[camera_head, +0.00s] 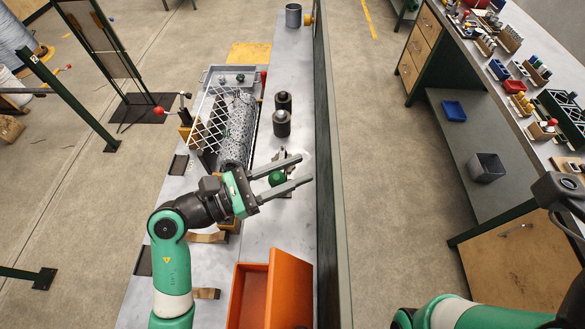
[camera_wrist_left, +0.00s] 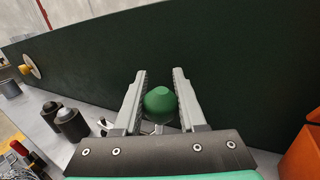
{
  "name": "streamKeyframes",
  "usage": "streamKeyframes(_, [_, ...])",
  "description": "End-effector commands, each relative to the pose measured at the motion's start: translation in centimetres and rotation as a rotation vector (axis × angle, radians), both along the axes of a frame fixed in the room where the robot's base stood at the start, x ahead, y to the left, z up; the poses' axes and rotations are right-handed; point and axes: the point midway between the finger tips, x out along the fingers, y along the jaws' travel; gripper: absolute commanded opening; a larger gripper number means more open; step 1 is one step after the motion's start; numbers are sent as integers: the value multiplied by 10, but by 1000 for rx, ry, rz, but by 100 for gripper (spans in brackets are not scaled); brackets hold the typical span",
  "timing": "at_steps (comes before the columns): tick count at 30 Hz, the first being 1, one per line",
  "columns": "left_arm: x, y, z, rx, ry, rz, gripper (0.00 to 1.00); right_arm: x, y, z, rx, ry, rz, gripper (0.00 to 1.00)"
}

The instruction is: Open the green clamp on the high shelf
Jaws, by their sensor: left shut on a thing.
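The green clamp shows as a round green knob (camera_head: 277,178) on the long narrow grey shelf (camera_head: 222,283), close to the dark upright panel. In the left wrist view the green knob (camera_wrist_left: 160,103) sits between the two fingers, with a little of a metal fitting below it. My left gripper (camera_head: 305,168) is shut on the knob; its fingers lie on either side of it in both views. The rest of the clamp is mostly hidden by the fingers and wrist. Part of my right arm shows at the lower right of the head view, but its gripper fingers do not.
A mesh cylinder (camera_head: 237,128) with a white lattice lies behind the left gripper. Two dark cylinders (camera_head: 282,123) stand beside it. A red-knobbed clamp (camera_head: 160,110) is at left. An open orange box (camera_head: 285,289) is in front. The dark panel (camera_head: 323,200) edges the shelf closely at right.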

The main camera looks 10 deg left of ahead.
Motion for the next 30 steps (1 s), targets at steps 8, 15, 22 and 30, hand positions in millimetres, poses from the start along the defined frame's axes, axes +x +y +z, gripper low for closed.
streamKeyframes(8, [-15,-2,-17,18,-182,-1,0,0,0,-47,0,0,0,50])
streamKeyframes(15, [-28,-3,-27,36,-360,-2,0,0,0,-90,0,0,0,50])
streamKeyframes(22, [-36,-4,-32,51,-486,-2,0,0,0,-120,0,0,0,50])
streamKeyframes(30, [-40,-5,-32,58,-549,-2,0,0,0,-132,0,0,0,50])
